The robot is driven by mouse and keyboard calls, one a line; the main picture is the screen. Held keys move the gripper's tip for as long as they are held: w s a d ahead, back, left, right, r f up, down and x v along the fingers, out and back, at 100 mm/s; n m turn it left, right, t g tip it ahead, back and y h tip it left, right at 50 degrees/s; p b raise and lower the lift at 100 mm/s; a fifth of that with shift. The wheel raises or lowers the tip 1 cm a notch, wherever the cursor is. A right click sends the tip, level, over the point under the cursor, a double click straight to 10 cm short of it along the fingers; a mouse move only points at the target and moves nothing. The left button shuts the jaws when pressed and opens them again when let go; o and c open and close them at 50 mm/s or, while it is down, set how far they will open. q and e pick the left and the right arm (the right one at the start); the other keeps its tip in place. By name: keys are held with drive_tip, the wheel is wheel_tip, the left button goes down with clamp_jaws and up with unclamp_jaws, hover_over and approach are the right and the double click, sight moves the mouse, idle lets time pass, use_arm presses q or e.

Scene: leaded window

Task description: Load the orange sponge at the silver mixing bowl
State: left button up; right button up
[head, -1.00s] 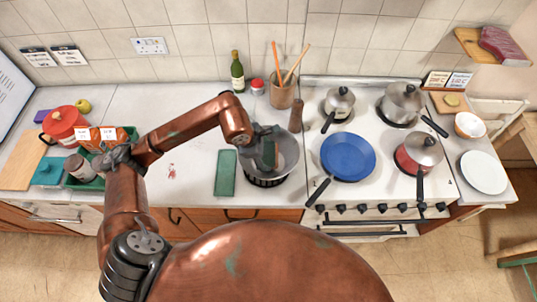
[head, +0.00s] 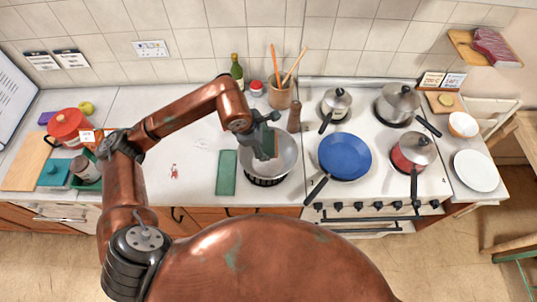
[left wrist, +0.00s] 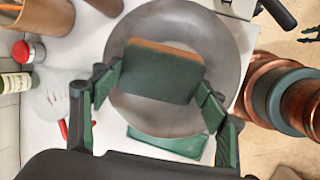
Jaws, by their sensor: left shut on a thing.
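The orange sponge (left wrist: 165,48) has a dark green face (left wrist: 160,76) turned to the left wrist camera. My left gripper (head: 265,142) is shut on it, with one finger on each side. In the head view the sponge is a small, mostly covered patch below the fingers. The silver mixing bowl (head: 286,160) sits on a dark slatted base on the counter. The sponge is over the bowl's opening, and the left wrist view shows the bowl (left wrist: 225,45) behind it. I cannot tell whether the sponge touches the bowl. My right gripper is not in view.
A green flat mat (head: 226,174) lies just left of the bowl. The stove with a blue pan (head: 345,157) and several pots is to the right. A utensil pot (head: 280,95), bottle (head: 237,72) and pepper mill (head: 294,116) stand behind. The counter left of the mat is mostly clear.

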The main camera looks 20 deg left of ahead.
sight(269, 140)
use_arm(q)
drive_tip(key=shift+r+p, duration=0.8)
drive_tip(key=shift+r, duration=1.25)
idle(0.4)
drive_tip(key=shift+r+p, duration=0.65)
drive_tip(key=shift+r, duration=1.35)
